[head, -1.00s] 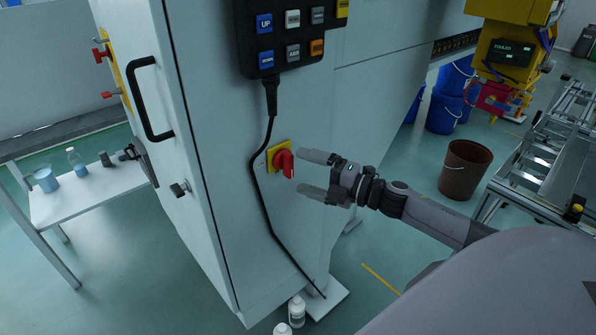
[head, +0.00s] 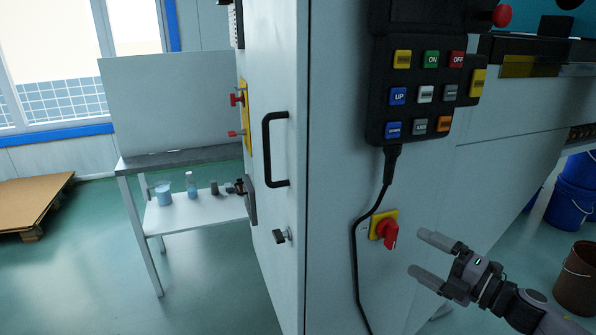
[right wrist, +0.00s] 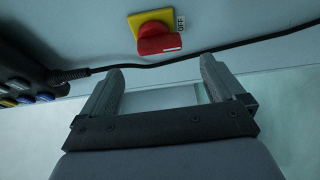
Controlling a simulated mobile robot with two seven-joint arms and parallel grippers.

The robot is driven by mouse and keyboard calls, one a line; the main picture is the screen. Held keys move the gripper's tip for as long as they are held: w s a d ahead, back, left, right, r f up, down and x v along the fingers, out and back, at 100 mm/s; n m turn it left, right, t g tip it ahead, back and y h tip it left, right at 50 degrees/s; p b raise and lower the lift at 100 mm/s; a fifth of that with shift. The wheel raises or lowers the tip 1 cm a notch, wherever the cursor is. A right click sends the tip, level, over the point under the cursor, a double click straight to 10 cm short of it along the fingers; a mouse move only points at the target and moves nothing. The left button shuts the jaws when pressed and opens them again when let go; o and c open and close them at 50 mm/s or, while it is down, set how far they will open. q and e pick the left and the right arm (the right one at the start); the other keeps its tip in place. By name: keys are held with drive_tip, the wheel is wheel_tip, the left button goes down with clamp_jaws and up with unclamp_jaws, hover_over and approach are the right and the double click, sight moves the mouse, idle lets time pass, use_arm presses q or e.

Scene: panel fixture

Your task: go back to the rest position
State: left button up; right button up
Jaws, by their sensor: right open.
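My right gripper (head: 428,256) is open and empty, a little to the right of the red rotary switch (head: 389,235) in the head view. The switch sits on a yellow plate (head: 377,221) on the cabinet's side panel. In the right wrist view the red switch (right wrist: 158,40) lies beyond the open fingers (right wrist: 158,84), apart from them, with an "OFF" label (right wrist: 181,22) beside it. My left gripper is in neither view.
The cabinet (head: 330,130) carries a black button pendant (head: 420,85) whose cable (head: 357,255) hangs near the switch. A door handle (head: 268,150) juts out on the left face. A table (head: 190,215) with bottles stands at left. Blue buckets (head: 568,205) and a brown bin (head: 577,280) stand at right.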

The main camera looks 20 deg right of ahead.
drive_tip(key=s+a+f+m+g+h, duration=0.5)
drive_tip(key=s+a+f+m+h, duration=0.1)
drive_tip(key=s+a+f+m, duration=1.2)
wheel_tip(320, 180, down, 4)
drive_tip(key=s+m, duration=0.1)
drive_tip(key=m, duration=0.2)
drive_tip(key=shift+s+a+g, duration=0.15)
drive_tip(key=shift+a+g, duration=0.05)
drive_tip(key=shift+g, duration=0.1)
